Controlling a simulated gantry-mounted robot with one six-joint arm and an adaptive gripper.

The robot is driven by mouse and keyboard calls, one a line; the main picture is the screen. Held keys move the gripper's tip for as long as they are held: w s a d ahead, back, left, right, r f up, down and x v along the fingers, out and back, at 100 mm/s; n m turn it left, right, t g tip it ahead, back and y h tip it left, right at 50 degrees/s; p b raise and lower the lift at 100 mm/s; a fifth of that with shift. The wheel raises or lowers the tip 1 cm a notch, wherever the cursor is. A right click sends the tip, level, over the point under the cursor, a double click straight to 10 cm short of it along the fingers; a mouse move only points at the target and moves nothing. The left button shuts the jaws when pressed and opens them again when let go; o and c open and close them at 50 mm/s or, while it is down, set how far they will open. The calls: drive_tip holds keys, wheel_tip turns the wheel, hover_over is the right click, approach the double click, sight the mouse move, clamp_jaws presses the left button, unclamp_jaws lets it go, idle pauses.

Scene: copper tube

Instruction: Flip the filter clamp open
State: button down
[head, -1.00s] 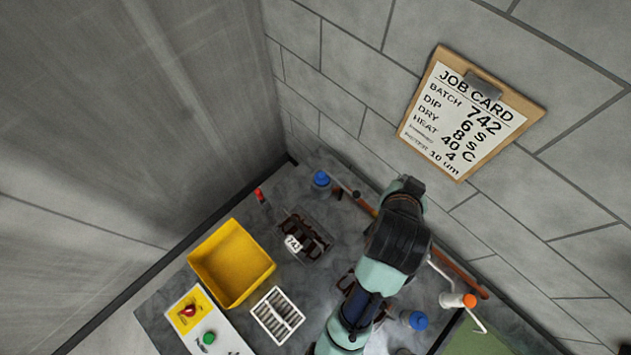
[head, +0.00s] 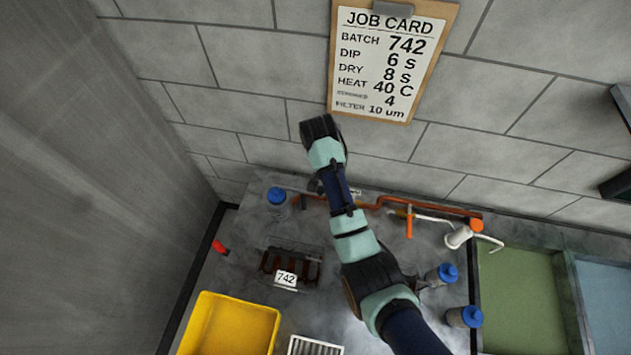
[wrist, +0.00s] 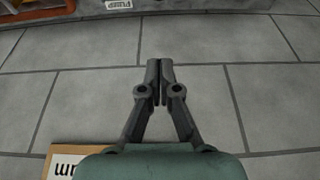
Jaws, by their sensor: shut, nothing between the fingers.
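My gripper (wrist: 160,70) is shut and empty in the wrist view, in front of the bare tiled wall. In the head view my arm reaches up from the lower right to the wall, left of the job card's lower edge. A copper tube (head: 447,208) runs along the back of the bench. An upright orange piece (head: 409,222) stands at it. My arm covers part of the tube.
A job card (head: 385,105) hangs on the wall. Blue-capped bottles stand at the left (head: 277,200) and right (head: 442,275). A dark rack (head: 290,264) tagged 742, a yellow bin (head: 230,325) and a white slotted tray (head: 315,346) are at the front left. A green-floored basin (head: 520,290) lies right.

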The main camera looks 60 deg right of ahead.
wheel_tip(320, 180, down, 10)
drive_tip(key=b, duration=0.1)
drive_tip(key=shift+a+r, duration=0.25)
drive_tip(key=shift+a, duration=0.2)
